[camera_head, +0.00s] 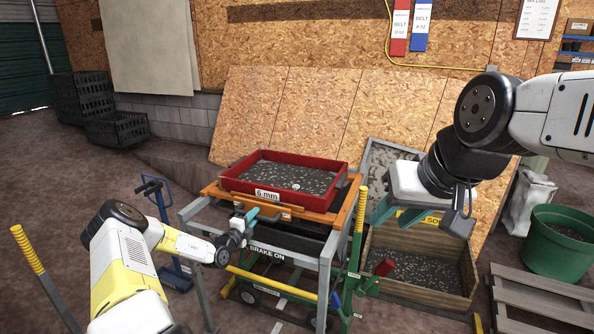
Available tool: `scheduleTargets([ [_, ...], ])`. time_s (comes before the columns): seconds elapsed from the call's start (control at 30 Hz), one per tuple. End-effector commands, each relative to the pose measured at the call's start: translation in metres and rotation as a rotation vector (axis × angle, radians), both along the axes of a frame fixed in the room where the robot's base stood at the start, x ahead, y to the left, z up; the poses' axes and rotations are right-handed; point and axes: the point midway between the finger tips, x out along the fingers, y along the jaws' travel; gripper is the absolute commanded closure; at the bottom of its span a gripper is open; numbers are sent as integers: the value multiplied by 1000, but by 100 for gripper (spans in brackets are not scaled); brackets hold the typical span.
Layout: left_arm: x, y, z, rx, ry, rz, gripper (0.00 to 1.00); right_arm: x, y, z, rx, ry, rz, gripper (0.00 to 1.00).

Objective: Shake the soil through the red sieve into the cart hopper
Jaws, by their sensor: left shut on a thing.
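The red sieve (308,201), labelled "6 mm", holds dark soil with a small pale lump on it. It sits on an orange frame (349,205) on a grey metal stand (325,262). The dark cart hopper (285,241) is below, partly hidden by the sieve, frame and stand. My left gripper (249,215) is at the front of the orange frame, its teal fingers shut on what looks like the orange handle (270,207). My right gripper (420,215) is open and empty, right of the sieve and apart from it.
A wooden box of soil (420,290) stands right of the stand. A green tub (560,243) and a grey pallet (540,299) are at the far right. A blue trolley (172,272) and yellow-handled tools (28,250) stand left. Black crates (118,129) lie behind.

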Motion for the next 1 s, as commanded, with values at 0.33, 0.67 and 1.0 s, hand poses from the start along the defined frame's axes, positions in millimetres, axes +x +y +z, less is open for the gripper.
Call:
scheduleTargets([
  [0.33, 9, -4, -1, 2, 2, -1, 100, 0, 0, 0, 0, 0, 0, 64],
  [0.67, 59, -22, -1, 2, 0, 0, 100, 0, 0, 0, 0, 0, 0, 64],
  [1.0, 94, -34, -2, 0, 4, 0, 100, 0, 0, 0, 0, 0, 0, 64],
])
